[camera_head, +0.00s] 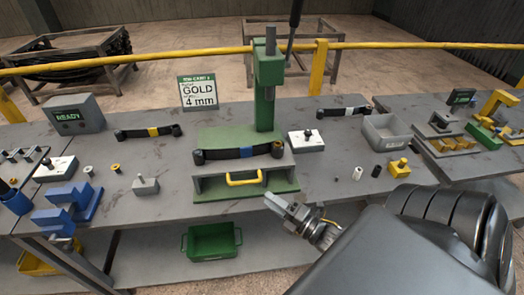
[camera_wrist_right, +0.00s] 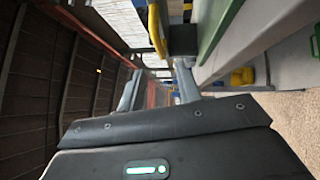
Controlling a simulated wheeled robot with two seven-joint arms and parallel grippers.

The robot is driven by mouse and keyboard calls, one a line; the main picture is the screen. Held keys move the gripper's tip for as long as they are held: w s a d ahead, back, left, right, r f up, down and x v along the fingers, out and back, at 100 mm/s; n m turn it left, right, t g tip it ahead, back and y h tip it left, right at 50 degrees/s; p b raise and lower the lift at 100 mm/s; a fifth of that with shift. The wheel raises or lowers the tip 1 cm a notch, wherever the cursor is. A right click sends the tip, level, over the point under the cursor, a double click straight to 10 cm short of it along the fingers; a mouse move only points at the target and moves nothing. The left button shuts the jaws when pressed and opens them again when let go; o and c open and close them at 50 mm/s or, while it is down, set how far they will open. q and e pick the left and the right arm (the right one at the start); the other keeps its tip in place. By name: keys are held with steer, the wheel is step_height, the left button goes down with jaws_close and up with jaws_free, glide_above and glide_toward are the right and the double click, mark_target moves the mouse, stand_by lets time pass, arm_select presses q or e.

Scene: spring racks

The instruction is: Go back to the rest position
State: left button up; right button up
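My right gripper (camera_head: 281,205) hangs in front of the bench's front edge, just right of the yellow handle (camera_head: 245,178). In the right wrist view its two fingers (camera_wrist_right: 157,80) stand apart with nothing between them. My left gripper is not in view. A dark leaf spring with a blue band (camera_head: 246,152) lies across the green press (camera_head: 269,75) fixture. Other springs, with a yellow band (camera_head: 152,132) and a white band (camera_head: 347,112), lie behind on the bench.
The grey bench (camera_head: 330,185) holds a READY box (camera_head: 74,115), a grey bin (camera_head: 388,134), blue blocks (camera_head: 66,205) and small bushings. A green crate (camera_head: 211,242) sits on the lower shelf. A yellow rail (camera_head: 180,55) runs behind. A second bench (camera_head: 485,165) stands right.

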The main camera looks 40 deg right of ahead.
steer(key=shift+s, duration=0.35)
stand_by(0.3)
